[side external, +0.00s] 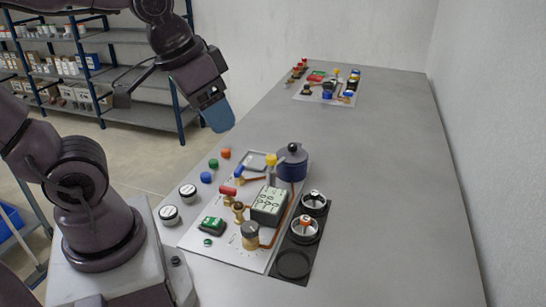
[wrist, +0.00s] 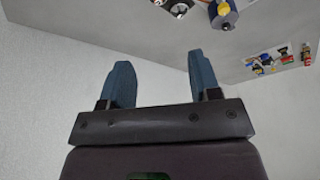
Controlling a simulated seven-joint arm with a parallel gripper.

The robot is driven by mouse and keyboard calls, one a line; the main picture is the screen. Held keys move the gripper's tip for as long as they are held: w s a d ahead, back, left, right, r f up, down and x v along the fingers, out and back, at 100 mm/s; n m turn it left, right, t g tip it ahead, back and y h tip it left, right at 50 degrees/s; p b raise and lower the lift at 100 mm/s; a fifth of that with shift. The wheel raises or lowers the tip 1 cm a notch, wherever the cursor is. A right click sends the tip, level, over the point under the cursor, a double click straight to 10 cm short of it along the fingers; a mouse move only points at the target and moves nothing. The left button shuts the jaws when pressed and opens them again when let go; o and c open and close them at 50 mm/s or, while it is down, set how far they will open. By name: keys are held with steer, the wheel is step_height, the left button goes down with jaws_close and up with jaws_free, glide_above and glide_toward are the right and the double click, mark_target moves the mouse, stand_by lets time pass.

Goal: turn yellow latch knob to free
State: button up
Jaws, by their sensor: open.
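A small yellow knob (side external: 270,159) stands on the near white panel (side external: 208,240), beside a dark blue cylinder (side external: 291,165) with a round top. Its exact turn angle is too small to tell. A yellow knob (wrist: 224,8) also shows at the top edge of the wrist view, by a blue round body. My gripper (side external: 217,117) is up in the air to the left of and above the panel, apart from the knob. In the wrist view its two blue fingers (wrist: 162,78) are spread with nothing between them.
The near panel also carries a grey-green block (side external: 268,205), a brass fitting (side external: 250,235) and red and green parts. A black strip (side external: 294,265) with round handwheels lies to its right. A second crowded panel (side external: 312,97) lies at the far end. The table's right side (side external: 390,190) is bare.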

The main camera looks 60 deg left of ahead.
steer(key=w+a+f+n+g, duration=0.3)
steer(key=w+a+f+n, duration=0.2)
steer(key=w+a, duration=0.3)
steer(key=n, duration=1.2)
glide_toward(271, 156)
steer(key=shift+g, duration=0.4)
steer(key=f, duration=0.6)
steer(key=w+f, duration=0.1)
steer(key=f, duration=0.2)
steer(key=shift+a+f, duration=0.1)
steer(key=shift+f, duration=0.1)
steer(key=c, duration=0.9)
